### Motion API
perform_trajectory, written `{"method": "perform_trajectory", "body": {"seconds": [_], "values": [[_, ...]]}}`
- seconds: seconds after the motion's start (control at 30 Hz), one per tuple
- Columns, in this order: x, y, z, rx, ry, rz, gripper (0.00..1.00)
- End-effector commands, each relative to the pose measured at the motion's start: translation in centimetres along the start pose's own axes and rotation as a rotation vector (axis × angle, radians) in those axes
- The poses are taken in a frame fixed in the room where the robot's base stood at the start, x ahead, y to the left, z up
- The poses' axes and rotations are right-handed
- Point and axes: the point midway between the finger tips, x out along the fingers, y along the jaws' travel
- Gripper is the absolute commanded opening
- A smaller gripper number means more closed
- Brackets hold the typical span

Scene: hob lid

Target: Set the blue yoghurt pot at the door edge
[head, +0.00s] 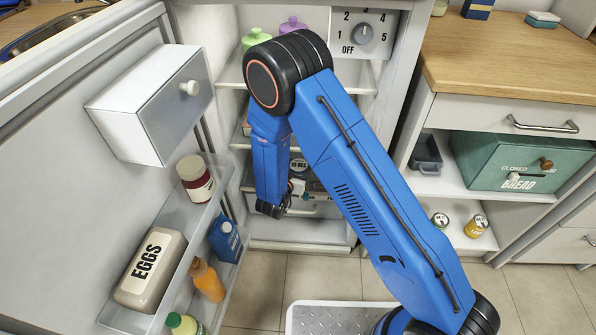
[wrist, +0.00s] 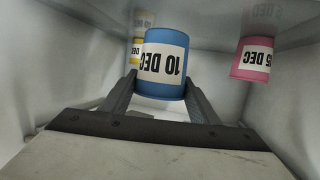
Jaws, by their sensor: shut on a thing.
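The blue yoghurt pot (wrist: 165,63) has a white label reading "10 DEC", upside down in the wrist view. My gripper (wrist: 158,88) is shut on it, one finger on each side. A pink pot (wrist: 253,59) with a white date label is to the right of the blue pot. Another pot, with a yellow band (wrist: 137,50), is partly hidden behind the blue pot.
The open fridge door on the left has a rack (head: 226,180) with an egg box (head: 150,268), a jar (head: 195,178), a blue carton (head: 225,239) and bottles. A white door box (head: 125,110) sticks out above. Green (head: 256,38) and purple (head: 293,25) containers stand on the upper shelf.

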Motion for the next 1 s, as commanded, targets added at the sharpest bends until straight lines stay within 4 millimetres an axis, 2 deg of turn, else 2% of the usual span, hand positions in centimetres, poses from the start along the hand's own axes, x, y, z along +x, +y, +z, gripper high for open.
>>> {"method": "perform_trajectory", "body": {"seconds": [0.23,0.57,0.93,0.97,1.0], "values": [[1.0,-0.8,0.0,-0.002,-0.001,-0.001,0.27],[1.9,-0.7,3.0,-0.002,-0.001,-0.001,0.27],[2.0,-0.7,3.4,-0.001,0.0,-0.001,0.27],[2.0,-0.7,3.3,-0.001,-0.001,-0.001,0.62],[2.0,-0.7,3.3,-0.001,-0.001,-0.001,0.72]]}}
